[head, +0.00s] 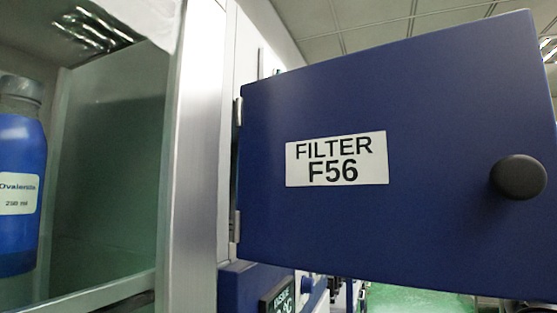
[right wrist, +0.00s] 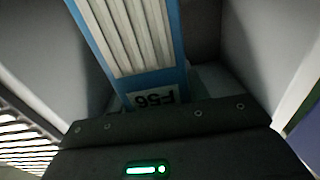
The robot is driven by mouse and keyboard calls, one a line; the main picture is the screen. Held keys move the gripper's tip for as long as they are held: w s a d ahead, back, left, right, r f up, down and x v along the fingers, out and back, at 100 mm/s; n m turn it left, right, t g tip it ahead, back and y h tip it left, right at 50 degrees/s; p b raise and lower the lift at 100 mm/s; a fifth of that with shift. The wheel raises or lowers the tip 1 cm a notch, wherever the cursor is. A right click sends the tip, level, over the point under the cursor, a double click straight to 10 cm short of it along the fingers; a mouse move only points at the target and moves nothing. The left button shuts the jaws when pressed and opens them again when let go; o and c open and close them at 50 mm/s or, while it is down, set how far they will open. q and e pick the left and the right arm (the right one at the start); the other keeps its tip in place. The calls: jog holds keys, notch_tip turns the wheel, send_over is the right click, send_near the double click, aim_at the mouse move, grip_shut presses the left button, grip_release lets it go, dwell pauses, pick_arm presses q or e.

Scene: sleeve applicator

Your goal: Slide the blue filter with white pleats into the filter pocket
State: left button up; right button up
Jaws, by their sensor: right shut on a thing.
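The blue filter with white pleats (right wrist: 128,35) shows in the right wrist view, running up from the gripper to the top edge. Its blue end carries an upside-down "F56" label. My right gripper (right wrist: 155,108) is shut on this end; its dark body hides the fingertips. Pale walls stand on both sides of the filter, seemingly those of the filter pocket (right wrist: 255,55); how deep the filter sits in it I cannot tell. In the head view the blue door (head: 400,120) marked "FILTER F56" stands open and hides the pocket. My left gripper is not in view.
The door has a black knob (head: 518,177) at its right and hinges at its left. A metal post (head: 195,150) stands left of it. A blue bottle (head: 18,240) stands behind glass at far left. A small display (head: 278,300) is below the door.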

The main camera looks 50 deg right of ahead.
jog(key=f+x, duration=0.1)
jog(key=x, duration=0.5)
jog(key=shift+w+p, duration=0.15)
jog(key=shift+p, duration=0.25)
jog(key=o, duration=1.4)
jog(key=shift+f, duration=0.1)
